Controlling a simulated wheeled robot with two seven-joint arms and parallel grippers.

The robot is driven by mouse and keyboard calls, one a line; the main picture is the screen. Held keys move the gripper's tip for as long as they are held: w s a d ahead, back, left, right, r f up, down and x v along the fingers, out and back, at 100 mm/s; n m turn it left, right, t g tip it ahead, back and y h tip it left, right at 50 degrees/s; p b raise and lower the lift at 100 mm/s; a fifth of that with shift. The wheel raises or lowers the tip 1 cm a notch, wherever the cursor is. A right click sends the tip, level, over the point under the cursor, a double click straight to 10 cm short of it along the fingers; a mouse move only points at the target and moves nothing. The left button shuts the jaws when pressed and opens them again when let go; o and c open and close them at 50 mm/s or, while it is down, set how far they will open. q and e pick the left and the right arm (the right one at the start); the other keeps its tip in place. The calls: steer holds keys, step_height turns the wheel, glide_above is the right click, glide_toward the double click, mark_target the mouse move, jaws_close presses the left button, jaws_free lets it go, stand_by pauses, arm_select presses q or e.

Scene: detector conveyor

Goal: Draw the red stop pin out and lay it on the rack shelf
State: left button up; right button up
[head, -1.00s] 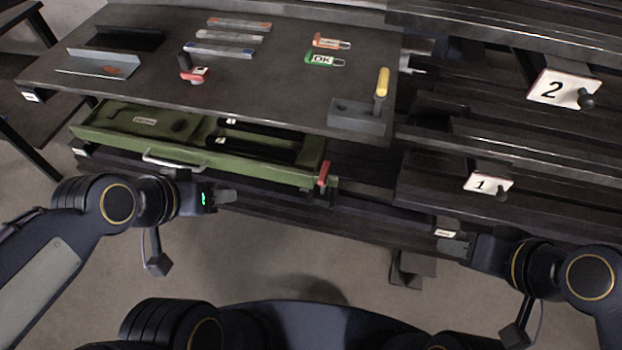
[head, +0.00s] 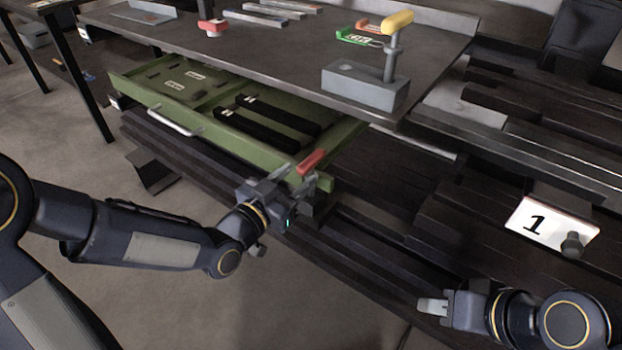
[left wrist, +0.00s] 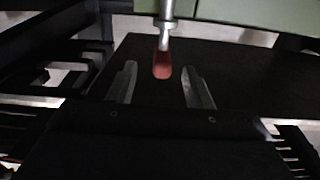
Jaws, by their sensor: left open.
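The red stop pin (head: 312,160) stands at the front right corner of the green drawer (head: 240,148). In the left wrist view the red end of the pin (left wrist: 162,68) hangs on a metal shank between the two open fingers. My left gripper (head: 287,177) is open just beside the pin, around its red end without visible contact. My right gripper (head: 432,306) is low at the right, well away from the pin; its finger opening is not clear. I cannot tell which surface is the rack shelf.
A grey block with a yellow-handled pin (head: 365,88) stands on the table corner above the drawer. Dark rails fill the right side, with a white plate marked 1 (head: 550,222). Black bars (head: 265,125) lie in the drawer. The floor in front is clear.

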mark_target(312, 163)
arm_select(q)
steer(key=x, duration=0.4)
steer(key=b+x, duration=0.1)
steer(key=x, duration=0.1)
steer(key=shift+w+f, duration=0.2)
steer(key=shift+f, duration=0.1)
steer(key=shift+c, duration=0.2)
jaws_close()
